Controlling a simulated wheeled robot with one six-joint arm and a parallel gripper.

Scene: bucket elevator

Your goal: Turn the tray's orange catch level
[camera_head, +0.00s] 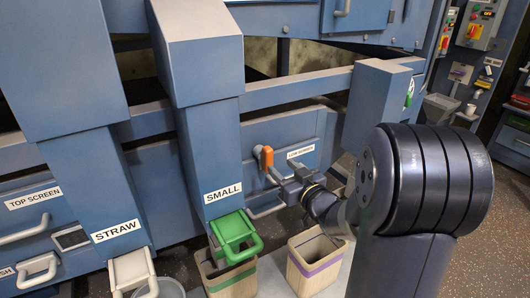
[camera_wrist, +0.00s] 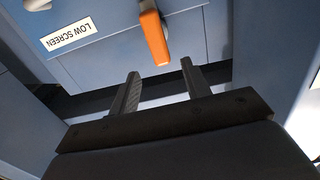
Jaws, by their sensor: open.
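The orange catch (camera_head: 266,158) is on the blue front of the tray labelled LOW SCREEN (camera_head: 258,133), left of the label. It stands about upright, not level, in the head view. My gripper (camera_head: 275,177) is just below and in front of it. In the wrist view, which shows the label upside down, the catch (camera_wrist: 154,38) lies ahead of the fingertips, roughly in line with the gap between them. My gripper (camera_wrist: 160,70) is open and empty, with both fingers apart from the catch.
A blue chute marked SMALL (camera_head: 212,150) with a green flap (camera_head: 236,232) stands close on the left. Below are a bin with a green band (camera_head: 230,280) and one with a purple band (camera_head: 316,262). Another blue chute (camera_head: 375,95) stands to the right.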

